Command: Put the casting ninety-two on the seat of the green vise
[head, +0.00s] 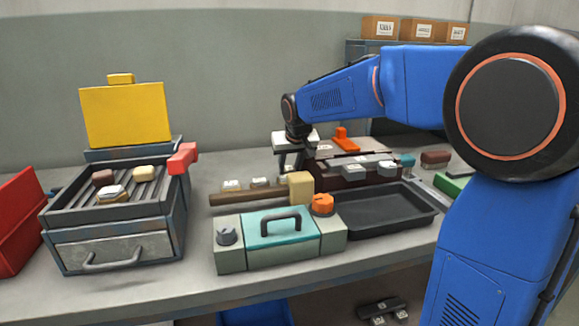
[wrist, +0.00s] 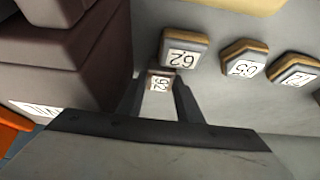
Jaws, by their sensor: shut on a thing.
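My gripper (wrist: 158,98) is shut on a small casting (wrist: 158,84) whose white label seems to read 92, seen sideways between the fingertips in the wrist view. In the head view my gripper (head: 291,165) points down behind the beige block and left of the dark red fixture; the held casting is too small to make out there. A green piece (head: 452,185) shows at the right, largely covered by my arm; it may be the green vise, but its seat cannot be made out.
Several labelled castings stand beside the held one, including a near one (wrist: 184,52). A dark red fixture (wrist: 65,60) rises close on the left. A black tray (head: 385,218), a teal-fronted box (head: 281,232) and a grill-like heater (head: 113,250) stand in front.

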